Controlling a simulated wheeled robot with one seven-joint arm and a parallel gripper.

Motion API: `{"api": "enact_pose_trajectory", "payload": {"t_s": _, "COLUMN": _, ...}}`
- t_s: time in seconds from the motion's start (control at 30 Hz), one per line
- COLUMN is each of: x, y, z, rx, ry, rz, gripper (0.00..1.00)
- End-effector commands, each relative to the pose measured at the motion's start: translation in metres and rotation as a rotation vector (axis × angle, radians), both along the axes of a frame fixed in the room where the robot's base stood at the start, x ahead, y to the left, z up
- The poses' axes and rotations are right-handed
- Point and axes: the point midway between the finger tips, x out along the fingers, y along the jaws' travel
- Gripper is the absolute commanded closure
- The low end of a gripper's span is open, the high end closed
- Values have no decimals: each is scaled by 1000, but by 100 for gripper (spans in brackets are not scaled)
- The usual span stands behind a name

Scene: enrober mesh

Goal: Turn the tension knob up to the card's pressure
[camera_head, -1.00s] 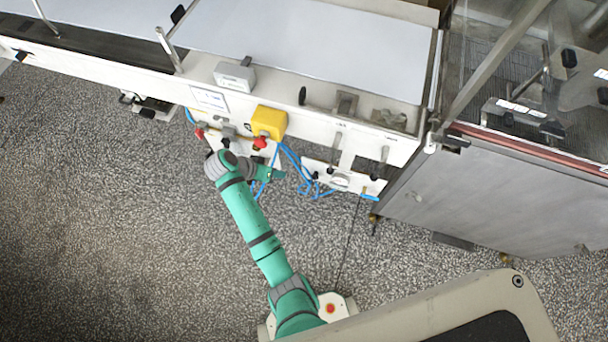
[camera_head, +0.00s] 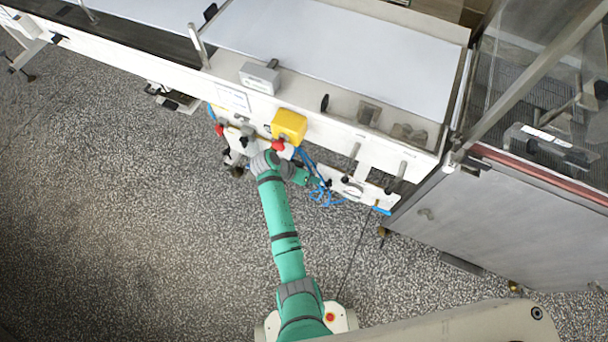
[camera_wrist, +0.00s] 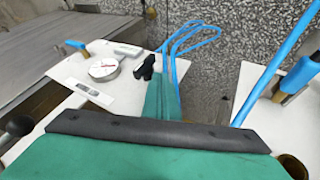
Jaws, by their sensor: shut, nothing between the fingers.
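A black knob (camera_wrist: 145,67) stands at the edge of a white panel (camera_wrist: 125,85) in the wrist view; it also shows in the head view (camera_head: 329,183). Beside it on the panel is a round white gauge (camera_wrist: 103,68) with a red needle; its reading is too small to tell. My gripper (camera_head: 316,181) is shut and empty, close to the knob. In the wrist view its green end (camera_wrist: 160,98) reaches up to just below the knob; I cannot tell whether they touch. A white printed card (camera_head: 233,97) is on the machine's front face, its text unreadable.
Blue hoses (camera_head: 318,190) loop beside the panel and close to my gripper. A yellow box (camera_head: 289,125) with a red knob juts from the machine front. A grey metal cabinet (camera_head: 490,220) stands at right. The speckled floor at left is clear.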

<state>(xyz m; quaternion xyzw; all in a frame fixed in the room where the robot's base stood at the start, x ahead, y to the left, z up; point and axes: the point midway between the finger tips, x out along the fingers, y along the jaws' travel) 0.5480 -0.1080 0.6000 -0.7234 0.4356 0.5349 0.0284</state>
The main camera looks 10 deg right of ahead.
Motion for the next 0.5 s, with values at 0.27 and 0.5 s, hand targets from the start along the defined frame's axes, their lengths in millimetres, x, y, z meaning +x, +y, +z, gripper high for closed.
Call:
{"api": "enact_pose_trajectory", "payload": {"t_s": 0.27, "x": -11, "y": -18, "z": 0, "rx": 0, "ry": -1, "rz": -4, "gripper": 100}}
{"api": "enact_pose_trajectory", "payload": {"t_s": 0.5, "x": -11, "y": -17, "z": 0, "rx": 0, "ry": -1, "rz": -1, "gripper": 100}}
